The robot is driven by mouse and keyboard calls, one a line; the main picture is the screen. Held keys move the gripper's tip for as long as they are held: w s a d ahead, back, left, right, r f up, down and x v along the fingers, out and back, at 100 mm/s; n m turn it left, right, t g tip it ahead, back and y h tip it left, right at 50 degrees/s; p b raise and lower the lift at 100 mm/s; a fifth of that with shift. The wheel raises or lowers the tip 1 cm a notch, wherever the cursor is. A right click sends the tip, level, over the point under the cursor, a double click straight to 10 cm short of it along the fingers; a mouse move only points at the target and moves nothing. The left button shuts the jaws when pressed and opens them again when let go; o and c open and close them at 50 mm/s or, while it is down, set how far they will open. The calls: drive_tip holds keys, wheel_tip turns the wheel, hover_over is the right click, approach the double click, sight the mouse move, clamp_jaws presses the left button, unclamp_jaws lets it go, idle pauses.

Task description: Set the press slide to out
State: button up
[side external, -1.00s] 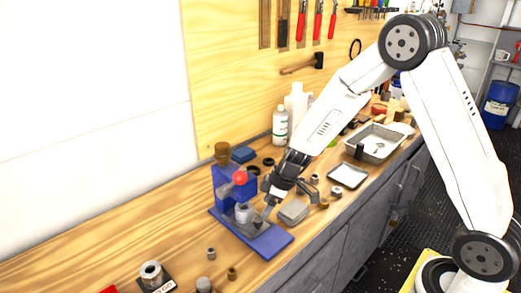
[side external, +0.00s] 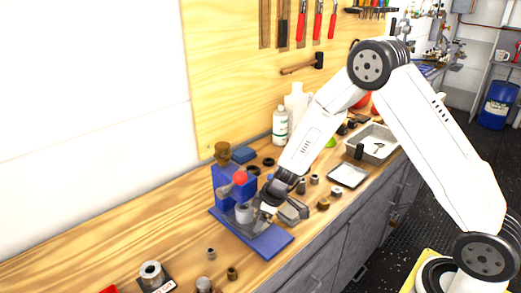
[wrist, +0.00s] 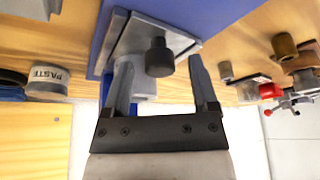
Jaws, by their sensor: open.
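The blue press (side external: 228,188) with a red ball knob (side external: 240,177) stands on its blue base (side external: 268,242) on the wooden bench. In the wrist view, the press slide, a grey plate (wrist: 180,40), lies against the blue base (wrist: 205,14). A black knob (wrist: 160,58) stands out from the plate. My gripper (wrist: 161,78) is open, with one finger on each side of the knob in this view. I cannot tell whether either finger touches it. In the side view my gripper (side external: 268,203) is low at the right side of the press and hides part of the slide.
A grey block (side external: 293,211) lies close to the right of my gripper. Several small metal and brass parts stand along the bench. A metal tray (side external: 372,146) and a white plate (side external: 348,175) are further back. A white bottle (side external: 280,125) stands by the wall.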

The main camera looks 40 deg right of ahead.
clamp_jaws()
idle(1.3)
